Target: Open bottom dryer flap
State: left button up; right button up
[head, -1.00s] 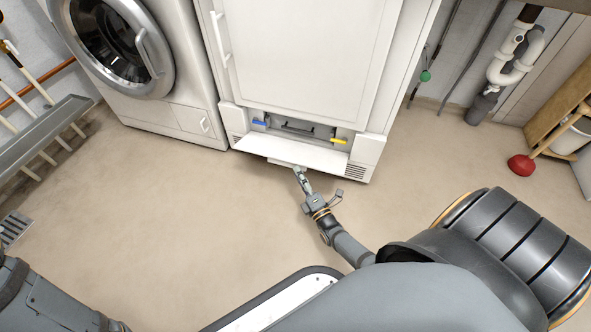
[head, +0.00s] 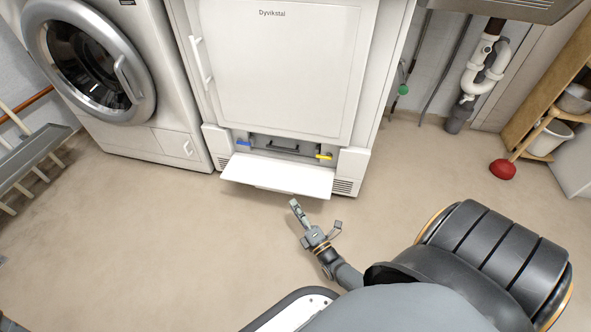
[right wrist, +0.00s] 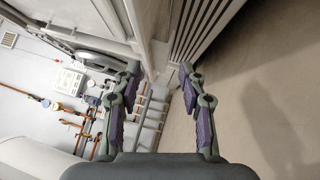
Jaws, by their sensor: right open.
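The bottom dryer flap (head: 278,177) is a white panel hinged low on the white dryer (head: 275,75). It hangs folded outward, showing its broad face and uncovering the recess behind it. In the recess are a blue lever (head: 243,143), a dark handle (head: 283,149) and a yellow lever (head: 324,156). My right gripper (head: 315,214) is open and empty over the floor, just in front of the flap and apart from it. In the right wrist view its spread fingers (right wrist: 160,72) hold nothing.
A washing machine (head: 95,60) stands left of the dryer. A slatted rack (head: 30,155) is at the far left. A red plunger (head: 503,169) and wooden shelf (head: 535,110) are at the right. The floor before the dryer is clear.

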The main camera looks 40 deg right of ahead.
jog(key=shift+r, duration=0.15)
notch_tip(320, 180, up, 10)
dwell(0.6)
